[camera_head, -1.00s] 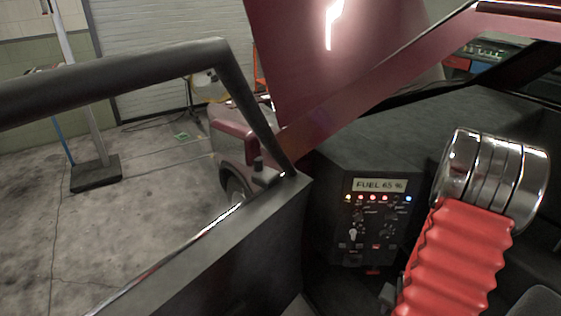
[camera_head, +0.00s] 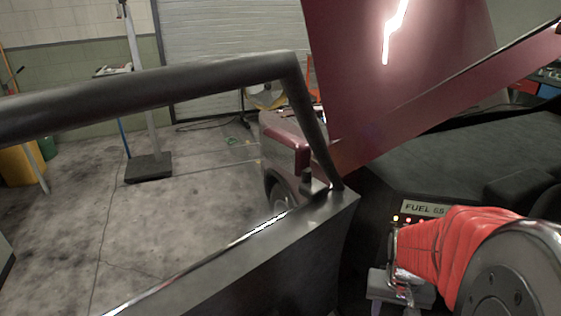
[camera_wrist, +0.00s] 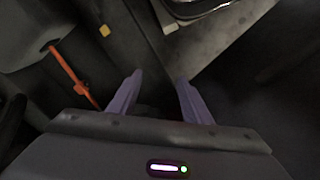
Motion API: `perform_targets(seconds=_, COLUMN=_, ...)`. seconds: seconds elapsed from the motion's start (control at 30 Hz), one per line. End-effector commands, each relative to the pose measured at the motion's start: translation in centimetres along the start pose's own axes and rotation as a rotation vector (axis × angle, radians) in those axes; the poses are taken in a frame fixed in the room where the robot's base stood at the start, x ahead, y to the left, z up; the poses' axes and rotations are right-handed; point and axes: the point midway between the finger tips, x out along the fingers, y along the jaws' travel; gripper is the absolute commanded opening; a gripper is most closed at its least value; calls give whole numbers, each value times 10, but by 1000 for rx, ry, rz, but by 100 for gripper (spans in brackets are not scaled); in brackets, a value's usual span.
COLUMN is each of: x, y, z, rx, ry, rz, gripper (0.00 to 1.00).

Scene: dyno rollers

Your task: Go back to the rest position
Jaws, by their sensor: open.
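My gripper (camera_wrist: 158,98) shows in the wrist view as two purple fingers, spread apart with nothing between them. It points at dark surfaces inside the car. In the head view my arm, with a red ribbed sleeve and a metal joint, reaches in from the lower right. A grey part at the sleeve's far end may belong to my wrist, but I cannot make out the fingers there.
The dark car door (camera_head: 250,265) with its window frame (camera_head: 170,85) stands at left and centre. The raised maroon hood (camera_head: 400,60) is behind. A stand (camera_head: 148,168) is on the open concrete floor. An orange strip (camera_wrist: 72,75) lies near a dark rounded shape (camera_wrist: 35,35).

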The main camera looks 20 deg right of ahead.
Motion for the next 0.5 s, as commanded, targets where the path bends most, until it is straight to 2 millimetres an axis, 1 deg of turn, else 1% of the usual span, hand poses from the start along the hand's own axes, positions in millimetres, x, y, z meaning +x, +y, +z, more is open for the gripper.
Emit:
perform_targets(seconds=0.03, x=-11, y=-10, z=3, rx=-28, ry=9, rz=-7, gripper=45)
perform_targets(seconds=0.1, x=-25, y=-22, z=8, rx=-63, ry=16, rz=-17, gripper=45)
perform_targets(seconds=0.5, x=-98, y=-86, z=40, rx=-244, ry=115, rz=-93, gripper=45)
